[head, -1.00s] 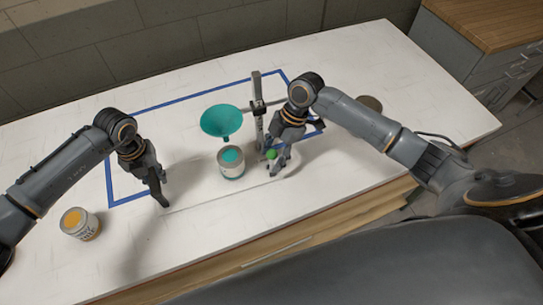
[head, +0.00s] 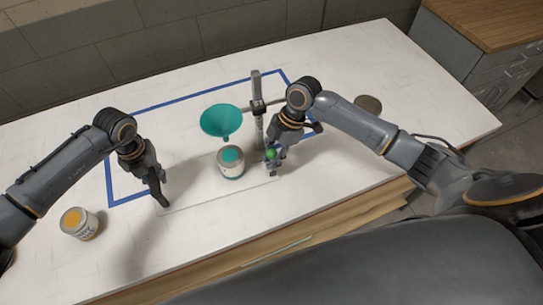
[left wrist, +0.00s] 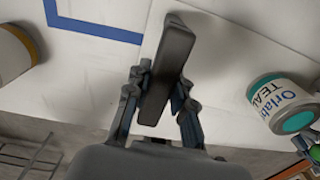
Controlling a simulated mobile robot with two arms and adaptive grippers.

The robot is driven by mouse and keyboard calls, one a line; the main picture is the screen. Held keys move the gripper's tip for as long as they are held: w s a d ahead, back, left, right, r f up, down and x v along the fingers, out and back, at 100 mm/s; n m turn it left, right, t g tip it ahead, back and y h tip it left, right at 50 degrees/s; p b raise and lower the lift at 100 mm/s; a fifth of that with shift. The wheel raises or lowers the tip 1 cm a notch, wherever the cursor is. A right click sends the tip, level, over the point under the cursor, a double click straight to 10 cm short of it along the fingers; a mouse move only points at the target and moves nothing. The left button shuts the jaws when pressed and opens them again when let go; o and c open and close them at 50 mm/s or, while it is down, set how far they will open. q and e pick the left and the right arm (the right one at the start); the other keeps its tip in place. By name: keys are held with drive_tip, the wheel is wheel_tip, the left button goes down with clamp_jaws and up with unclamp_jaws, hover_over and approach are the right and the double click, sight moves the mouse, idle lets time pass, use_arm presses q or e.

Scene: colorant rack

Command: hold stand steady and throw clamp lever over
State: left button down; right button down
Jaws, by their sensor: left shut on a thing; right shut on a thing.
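The can also shows at the right of the left wrist view (left wrist: 275,98). A green ball knob (head: 270,154), seemingly the clamp lever's end, is at my right gripper (head: 272,167). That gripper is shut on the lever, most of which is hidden. My left gripper (head: 159,188) is shut on a dark upright bar (left wrist: 168,70) at the left edge of a pale base plate (left wrist: 225,55). Whether bar and plate join is unclear.
An orange-topped can (head: 80,228) stands on the white table at the left, clear of my left gripper. Blue tape (head: 190,92) outlines a rectangle around the stand. A dark round object (head: 369,103) lies behind my right arm.

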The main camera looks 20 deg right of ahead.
drive_tip(key=shift+s+d+f+y, duration=0.15)
drive_tip(key=shift+d+y, duration=0.35)
drive_tip(key=shift+y, duration=0.35)
drive_tip(key=shift+d+f+y, duration=0.1)
drive_tip(key=shift+d+y, duration=0.4)
drive_tip(key=shift+y, duration=0.35)
use_arm(q)
drive_tip(key=shift+a, duration=0.1)
use_arm(e)
drive_tip(key=shift+d+f+y, duration=0.15)
drive_tip(key=shift+d+y, duration=0.25)
drive_tip(key=shift+y, duration=0.35)
drive_tip(key=shift+d+f+y, duration=0.15)
drive_tip(key=shift+d+y, duration=0.2)
drive_tip(key=shift+y, duration=0.4)
drive_tip(key=c, duration=1)
unclamp_jaws()
drive_tip(key=shift+c, duration=0.2)
drive_tip(key=shift+d, duration=0.1)
